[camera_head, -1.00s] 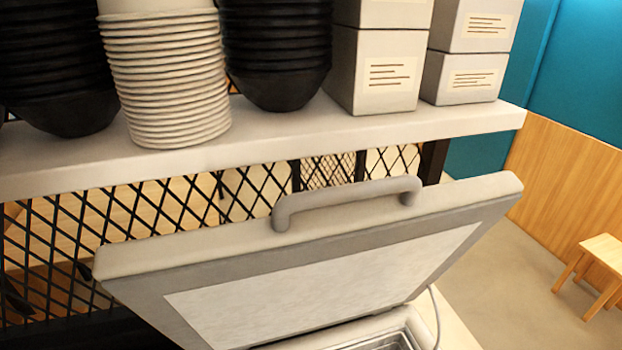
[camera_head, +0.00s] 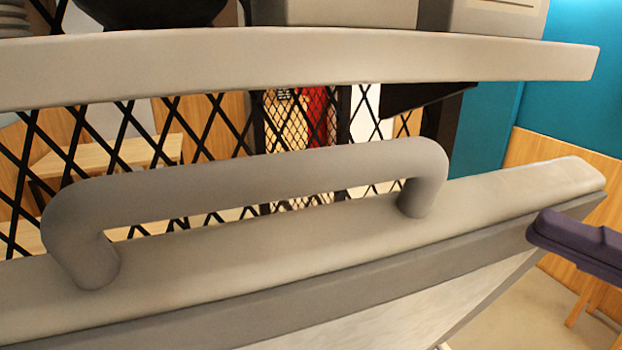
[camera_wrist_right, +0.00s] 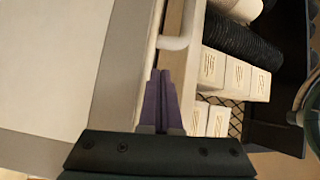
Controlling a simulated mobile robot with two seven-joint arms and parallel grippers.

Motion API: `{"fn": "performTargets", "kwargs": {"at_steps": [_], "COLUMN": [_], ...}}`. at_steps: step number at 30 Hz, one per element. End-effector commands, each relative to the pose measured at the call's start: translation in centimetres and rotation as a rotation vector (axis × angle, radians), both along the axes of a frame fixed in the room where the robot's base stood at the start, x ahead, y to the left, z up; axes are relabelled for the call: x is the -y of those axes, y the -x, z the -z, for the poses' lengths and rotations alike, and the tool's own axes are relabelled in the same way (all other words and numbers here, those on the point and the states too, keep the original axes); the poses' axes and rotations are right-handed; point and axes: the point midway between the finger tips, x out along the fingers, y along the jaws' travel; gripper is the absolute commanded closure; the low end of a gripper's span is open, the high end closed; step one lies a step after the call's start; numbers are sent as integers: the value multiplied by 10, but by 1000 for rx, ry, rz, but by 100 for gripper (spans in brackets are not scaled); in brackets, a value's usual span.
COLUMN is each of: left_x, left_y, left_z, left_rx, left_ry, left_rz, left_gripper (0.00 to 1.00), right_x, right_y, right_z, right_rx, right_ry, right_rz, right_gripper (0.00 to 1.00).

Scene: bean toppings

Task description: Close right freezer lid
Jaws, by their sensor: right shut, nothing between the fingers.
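The right freezer lid (camera_head: 300,290) stands raised and tilted, with its pale inner panel facing down and right in the head view. Its grey bar handle (camera_head: 250,185) runs along the top edge and is empty. My right gripper (camera_head: 545,232) shows as dark purple fingers at the right, by the lid's right end. In the right wrist view my fingers (camera_wrist_right: 160,88) are together and empty, near the lid edge (camera_wrist_right: 130,60) and below the handle (camera_wrist_right: 172,43). I cannot tell whether they touch the lid. My left gripper is not in view.
A white shelf (camera_head: 300,60) runs close above and behind the lid. White boxes (camera_wrist_right: 238,76) and dark bowls (camera_wrist_right: 240,45) stand on it. A black mesh (camera_head: 215,125) is behind the handle. Open floor (camera_head: 530,310) lies at the lower right.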

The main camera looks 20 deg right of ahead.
Motion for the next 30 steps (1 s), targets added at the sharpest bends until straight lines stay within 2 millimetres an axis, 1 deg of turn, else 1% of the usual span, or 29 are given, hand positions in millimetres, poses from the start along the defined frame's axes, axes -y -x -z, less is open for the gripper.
{"fn": "performTargets", "kwargs": {"at_steps": [1,2,4,7,11,15,21,25,30], "left_x": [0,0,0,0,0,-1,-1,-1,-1], "left_y": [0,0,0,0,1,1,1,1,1], "left_z": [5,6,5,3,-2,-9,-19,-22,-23], "left_rx": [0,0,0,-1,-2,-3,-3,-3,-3], "left_ry": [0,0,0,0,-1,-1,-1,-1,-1], "left_rz": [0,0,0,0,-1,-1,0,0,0], "left_gripper": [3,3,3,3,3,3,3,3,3], "right_x": [1,2,1,-3,-15,-31,-50,-58,-63], "right_y": [3,5,6,2,-12,-30,-52,-61,-65], "right_z": [1,-1,-5,-10,-17,-24,-30,-31,-31], "right_rx": [2,4,8,12,15,18,14,12,11], "right_ry": [-27,-41,-63,-72,-73,-72,-70,-70,-69], "right_rz": [-24,-35,-53,-58,-59,-57,-56,-55,-56], "right_gripper": [100,100,100,100,100,100,100,100,100]}}
